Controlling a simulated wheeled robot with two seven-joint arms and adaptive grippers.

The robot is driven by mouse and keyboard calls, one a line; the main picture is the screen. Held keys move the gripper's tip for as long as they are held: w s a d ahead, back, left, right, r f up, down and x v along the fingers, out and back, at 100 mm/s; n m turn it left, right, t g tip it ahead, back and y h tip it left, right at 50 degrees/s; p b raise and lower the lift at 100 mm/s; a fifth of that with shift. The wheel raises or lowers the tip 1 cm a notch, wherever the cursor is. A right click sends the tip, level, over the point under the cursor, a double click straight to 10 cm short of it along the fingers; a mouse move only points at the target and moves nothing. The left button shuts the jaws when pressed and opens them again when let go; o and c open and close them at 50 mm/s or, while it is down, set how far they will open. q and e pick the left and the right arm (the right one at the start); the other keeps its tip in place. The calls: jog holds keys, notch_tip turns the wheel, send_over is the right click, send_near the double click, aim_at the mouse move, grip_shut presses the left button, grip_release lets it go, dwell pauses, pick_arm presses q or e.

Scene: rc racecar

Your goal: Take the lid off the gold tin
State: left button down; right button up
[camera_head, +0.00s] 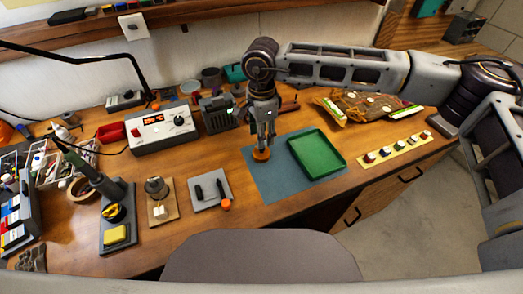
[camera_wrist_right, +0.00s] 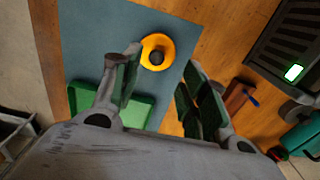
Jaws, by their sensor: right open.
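The gold tin (camera_head: 261,155) stands on the blue-grey mat (camera_head: 258,183), near the mat's left far part. In the right wrist view the tin (camera_wrist_right: 171,45) is a round orange-gold shape with a dark round middle. I cannot tell the lid apart from the tin's body. My right gripper (camera_head: 264,138) points down just above the tin. In the wrist view the right gripper (camera_wrist_right: 158,68) is open, its fingers apart, with the tin beyond the fingertips and nothing held. My left gripper is out of view.
A green tray (camera_head: 318,154) lies on the mat to the right of the tin. A grey vise-like device (camera_head: 217,113) and a soldering station (camera_head: 162,131) stand behind left. A strip with several knobs (camera_head: 396,150) lies at right. A grey pad with black parts (camera_head: 210,190) lies left of the mat.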

aim_at(261, 150)
jog(key=shift+s+f+p, duration=0.2)
jog(key=shift+f, duration=0.75)
jog(key=shift+s+f+p, duration=0.15)
jog(key=shift+f+p, duration=0.05)
jog(key=shift+f, duration=1.45)
jog(key=c, duration=0.9)
